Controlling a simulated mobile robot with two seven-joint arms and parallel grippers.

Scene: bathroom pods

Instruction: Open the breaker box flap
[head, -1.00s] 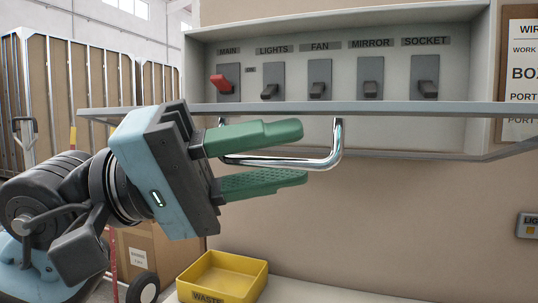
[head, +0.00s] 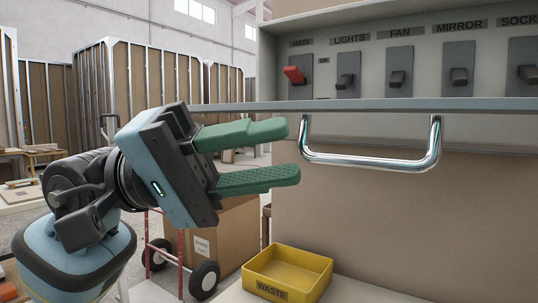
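The breaker box (head: 420,75) is at the upper right, with a row of labelled switches in plain view, the MAIN one red. Its flap (head: 350,104) shows edge-on as a grey strip across the front below the switches. A shiny chrome handle (head: 370,160) hangs under the flap. My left gripper (head: 292,150) has green fingers spread apart with nothing between them. Its fingertips are just left of the handle in the picture, apart from it. My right gripper is out of view.
A yellow WASTE bin (head: 290,275) stands on a pale surface below the box. A hand truck (head: 180,262) with a cardboard box (head: 222,232) is behind my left arm. Framed wall panels (head: 130,85) stand at the back left.

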